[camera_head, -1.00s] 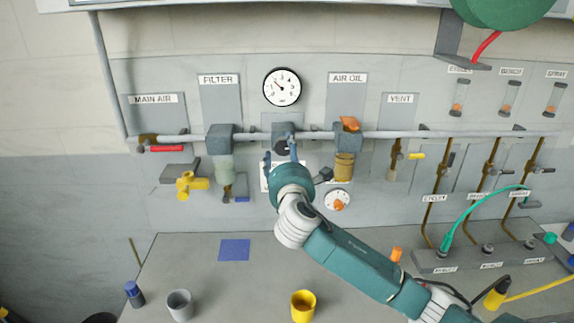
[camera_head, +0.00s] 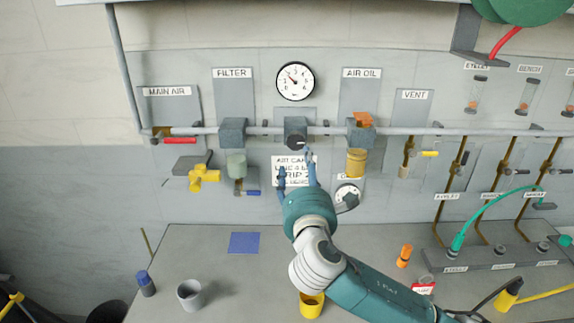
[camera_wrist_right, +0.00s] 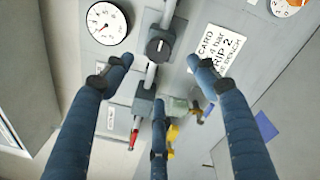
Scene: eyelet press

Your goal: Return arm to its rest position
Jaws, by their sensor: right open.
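My right gripper (camera_head: 297,170) is in front of the wall panel, just below the regulator with its dark knob (camera_head: 295,142). Its blue fingers are spread, with nothing between them. In the right wrist view the open fingers (camera_wrist_right: 160,82) point at the panel, and the knob (camera_wrist_right: 158,47) shows beyond them, apart from them. My right arm (camera_head: 375,292) reaches in from the lower right over the bench. My left gripper is not in view.
A round gauge (camera_head: 295,81) is above the regulator; a printed card (camera_head: 293,168) is behind my fingers. The bench (camera_head: 200,260) bears a grey cup (camera_head: 190,295), a yellow cup (camera_head: 312,305) close by my arm, and an orange bottle (camera_head: 404,256). A pipe (camera_head: 400,131) crosses the panel.

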